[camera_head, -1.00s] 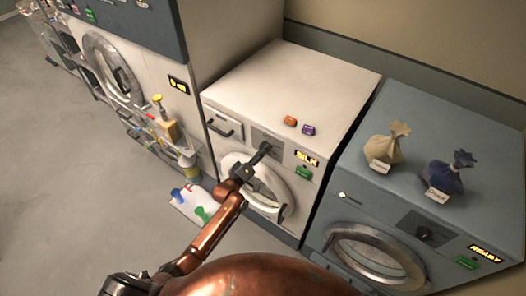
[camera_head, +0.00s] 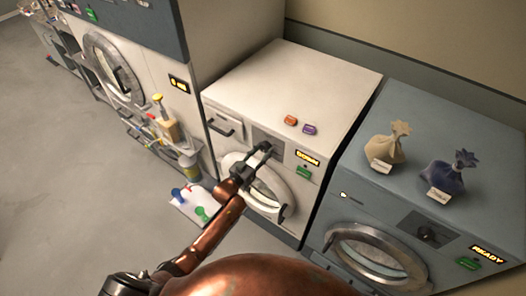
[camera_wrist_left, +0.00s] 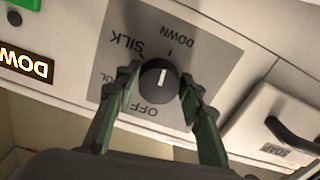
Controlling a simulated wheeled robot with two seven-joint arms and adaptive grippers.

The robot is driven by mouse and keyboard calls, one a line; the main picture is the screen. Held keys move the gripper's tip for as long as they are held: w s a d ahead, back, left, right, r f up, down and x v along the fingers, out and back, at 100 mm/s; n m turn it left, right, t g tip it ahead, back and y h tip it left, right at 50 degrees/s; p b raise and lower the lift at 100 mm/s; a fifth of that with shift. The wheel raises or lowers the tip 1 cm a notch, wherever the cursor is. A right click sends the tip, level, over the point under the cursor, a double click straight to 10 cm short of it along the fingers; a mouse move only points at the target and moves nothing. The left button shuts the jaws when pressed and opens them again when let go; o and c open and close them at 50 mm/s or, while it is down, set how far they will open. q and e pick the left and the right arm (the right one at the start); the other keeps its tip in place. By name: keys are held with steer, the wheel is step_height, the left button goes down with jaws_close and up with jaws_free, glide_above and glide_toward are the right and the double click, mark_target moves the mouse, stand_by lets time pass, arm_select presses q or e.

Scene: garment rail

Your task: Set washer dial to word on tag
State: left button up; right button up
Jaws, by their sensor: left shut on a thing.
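The white washer (camera_head: 292,85) has a dark dial (camera_wrist_left: 158,76) on a grey panel with words around it, upside down in the left wrist view. SILK, DOWN and OFF are readable, and another word is partly hidden by a finger. The dial's white mark points up, towards DOWN. The washer's lit display (camera_head: 307,158) reads DOWN. My left gripper (camera_head: 262,150) is shut on the dial, one finger on each side. Tags hang on a cream bag (camera_head: 386,147) and a navy bag (camera_head: 446,174); their words are too small to read. My right gripper is out of view.
The bags stand on the blue-grey washer (camera_head: 379,190), whose display reads READY. An orange block (camera_head: 291,120) and a purple block (camera_head: 309,129) lie on the white washer. A green button (camera_head: 303,172) is below its display. Bottles (camera_head: 166,120) stand left.

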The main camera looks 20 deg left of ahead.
arm_select(q)
steer(key=shift+f+m, duration=0.1)
steer(key=shift+m, duration=0.6)
steer(key=o, duration=1.1)
steer(key=shift+a, duration=0.1)
steer(key=shift+s+a, duration=0.15)
steer(key=shift+s, duration=0.2)
steer(key=v, duration=1.1)
steer(key=shift+s, duration=0.1)
